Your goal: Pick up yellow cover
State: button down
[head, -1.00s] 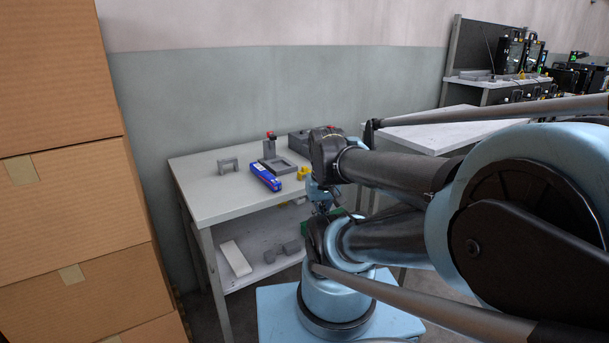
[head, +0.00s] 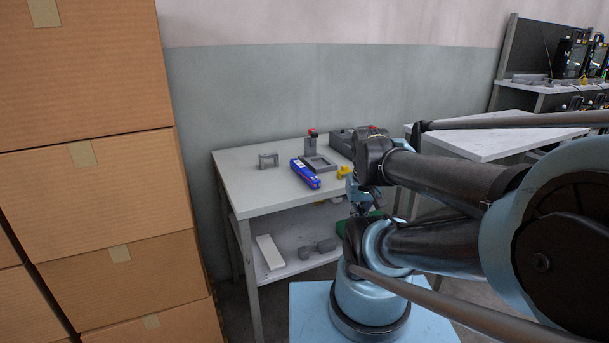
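A small yellow part (head: 343,172), which may be the yellow cover, is on the table top near its right side, just left of my arm. My arm hides part of the area around it. The end of my arm with my gripper (head: 360,205) hangs at the table's right front edge, beside and below the yellow part in the picture. The fingers are too small and too covered by the arm to tell open from shut.
Cardboard boxes (head: 100,200) stand stacked at left. A white table (head: 500,135) is at right.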

aim_at(344, 169)
jog(key=k, duration=1.25)
jog(key=z, duration=0.35)
jog(key=i, duration=0.85)
jog(key=z, duration=0.05)
